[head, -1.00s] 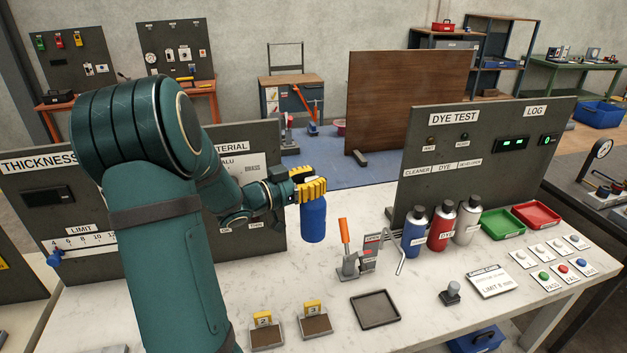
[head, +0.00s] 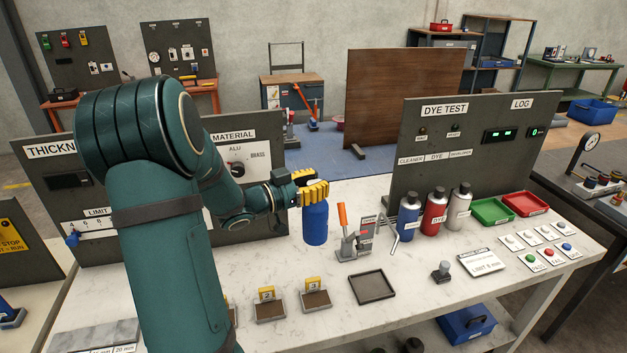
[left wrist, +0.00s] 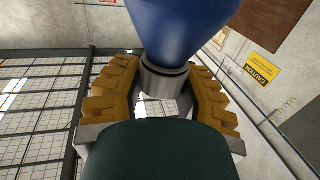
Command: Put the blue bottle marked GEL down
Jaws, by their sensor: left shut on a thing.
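My left gripper (head: 314,190) has yellow fingers and is shut on a blue bottle (head: 315,225). The bottle hangs upright below the fingers, toward the back of the white marble-look table (head: 385,325). I cannot tell whether its base touches the table. No GEL marking shows on the visible side. In the left wrist view, the blue body (left wrist: 185,30) and its grey neck (left wrist: 163,82) are between the two yellow fingers. My right gripper is not in view.
An orange-handled clamp (head: 346,240) stands just right of the held bottle. Blue (head: 409,217), red DYE (head: 434,212) and grey (head: 459,210) bottles stand further right. A dark tray (head: 372,287) lies in front. The MATERIAL panel (head: 262,185) stands behind the arm, at left.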

